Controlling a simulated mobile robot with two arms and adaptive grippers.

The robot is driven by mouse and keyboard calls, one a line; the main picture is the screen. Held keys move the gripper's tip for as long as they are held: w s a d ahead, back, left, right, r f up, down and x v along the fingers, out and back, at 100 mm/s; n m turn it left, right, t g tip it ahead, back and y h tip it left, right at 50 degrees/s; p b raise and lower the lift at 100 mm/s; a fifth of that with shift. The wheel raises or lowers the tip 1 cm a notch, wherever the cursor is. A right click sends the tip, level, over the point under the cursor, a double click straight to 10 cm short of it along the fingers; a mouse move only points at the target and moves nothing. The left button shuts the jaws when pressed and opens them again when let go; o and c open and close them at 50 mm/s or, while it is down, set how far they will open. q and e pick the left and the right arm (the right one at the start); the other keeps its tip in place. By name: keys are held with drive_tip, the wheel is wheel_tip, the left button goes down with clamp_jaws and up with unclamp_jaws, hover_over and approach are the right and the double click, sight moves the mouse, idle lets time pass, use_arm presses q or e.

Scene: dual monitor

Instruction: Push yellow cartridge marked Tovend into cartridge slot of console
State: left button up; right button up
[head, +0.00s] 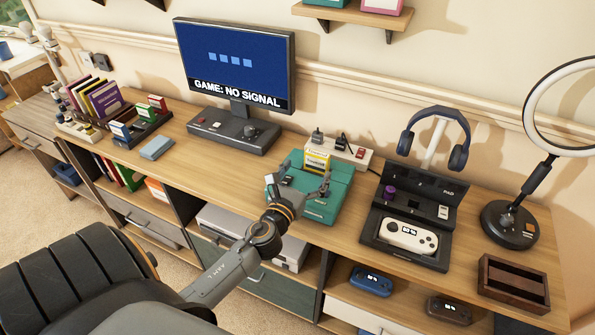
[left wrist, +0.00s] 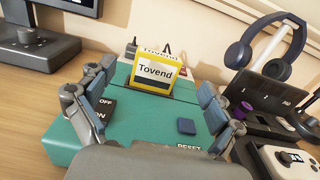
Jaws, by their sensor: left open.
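The yellow cartridge (head: 317,161) with a white label stands upright in the slot area at the back of the teal console (head: 318,209). In the left wrist view the cartridge (left wrist: 155,72) reads "Tovend", and much of its label face stands above the console top (left wrist: 150,115). My left gripper (head: 305,190) is open over the front part of the console. In the left wrist view its fingers (left wrist: 155,105) are spread wide on both sides, with the cartridge beyond them and nothing between them. My right gripper is not in view.
A power strip (head: 340,152) with plugs lies behind the console. A monitor (head: 238,62) showing "GAME: NO SIGNAL" stands left of it. A dark dock with a white handheld (head: 409,236) and headphones (head: 434,133) are to the right.

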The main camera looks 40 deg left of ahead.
use_arm(q)
drive_tip(key=v, duration=0.7)
drive_tip(key=shift+a+r, duration=0.1)
